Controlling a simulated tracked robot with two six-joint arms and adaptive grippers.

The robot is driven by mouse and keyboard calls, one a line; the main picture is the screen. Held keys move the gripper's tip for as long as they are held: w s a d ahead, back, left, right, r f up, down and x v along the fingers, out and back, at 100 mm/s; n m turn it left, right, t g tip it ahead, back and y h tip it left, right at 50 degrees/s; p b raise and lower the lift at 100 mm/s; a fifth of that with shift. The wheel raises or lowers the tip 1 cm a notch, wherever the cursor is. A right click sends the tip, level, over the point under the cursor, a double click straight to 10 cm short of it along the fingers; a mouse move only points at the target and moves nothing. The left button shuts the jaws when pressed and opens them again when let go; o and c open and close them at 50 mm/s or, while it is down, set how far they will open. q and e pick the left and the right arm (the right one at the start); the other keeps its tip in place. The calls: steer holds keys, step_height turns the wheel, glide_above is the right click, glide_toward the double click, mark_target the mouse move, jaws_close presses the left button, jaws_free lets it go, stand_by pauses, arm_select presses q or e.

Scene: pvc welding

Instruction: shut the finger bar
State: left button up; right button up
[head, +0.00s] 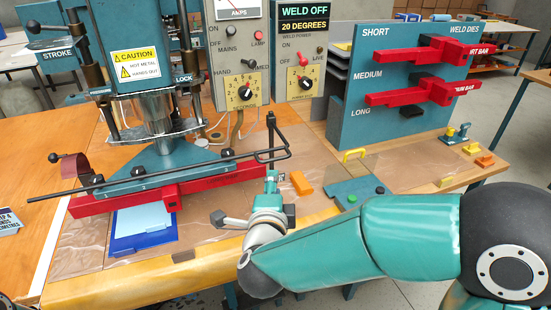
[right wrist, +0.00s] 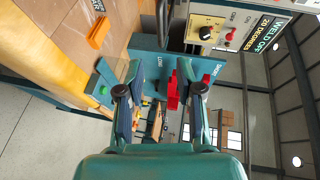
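The finger bar, a long thin black rod (head: 150,178), runs across the front of the welding press. Its right end bends into a looped handle with an upright post (head: 271,140). A red bar (head: 130,200) lies under the press's blue plate, just below the rod. My right gripper (head: 245,198) is in front of the bar's right part, below the handle in the head view, and apart from it. In the right wrist view its fingers (right wrist: 160,68) are spread with nothing between them. The finger bar is not clearly seen there. My left gripper is not in view.
A blue tray (head: 144,240) lies under the press front. An orange block (head: 301,183) and a teal box with buttons (head: 355,192) are near my right gripper. The weld dies rack (head: 400,80) stands at right. A caution sign (head: 136,64) warns of hot metal.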

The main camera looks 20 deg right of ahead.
mark_target(276, 160)
steer(key=p+x, duration=0.2)
steer(key=x, duration=1.1)
steer(key=shift+w+d+f+p, duration=0.15)
steer(key=shift+w+p, duration=0.15)
steer(key=shift+p, duration=0.05)
jaws_close()
